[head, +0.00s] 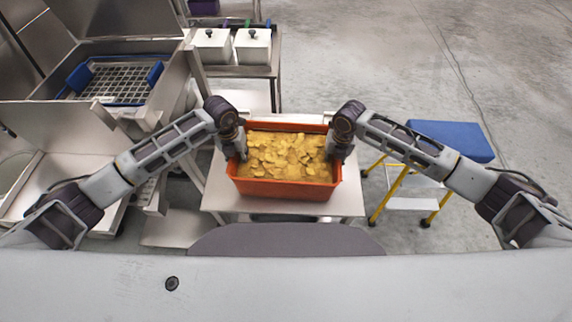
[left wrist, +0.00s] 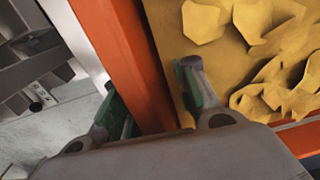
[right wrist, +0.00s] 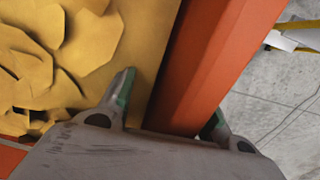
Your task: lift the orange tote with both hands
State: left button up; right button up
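The orange tote (head: 285,189), full of yellow chip-like pieces (head: 285,158), sits level on a small metal table (head: 347,200). My left gripper (head: 237,150) is at the tote's left wall. In the left wrist view its fingers (left wrist: 148,100) straddle that orange wall (left wrist: 118,60), one inside and one outside, with a gap beside the inner finger. My right gripper (head: 338,150) is at the right wall. In the right wrist view its fingers (right wrist: 168,108) straddle that wall (right wrist: 215,60), with yellow showing between the inner finger and the wall. Both look open.
A blue-topped step stool (head: 450,140) with yellow legs stands to the right. White bins (head: 252,46) stand on a bench behind. A metal station with a blue-handled basket (head: 118,82) is at left. Grey floor (head: 400,50) is clear at back right.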

pick_arm(q)
jog(key=shift+f, duration=0.15)
pick_arm(e)
jog(key=shift+f, duration=0.15)
pick_arm(q)
grip_shut()
pick_arm(e)
grip_shut()
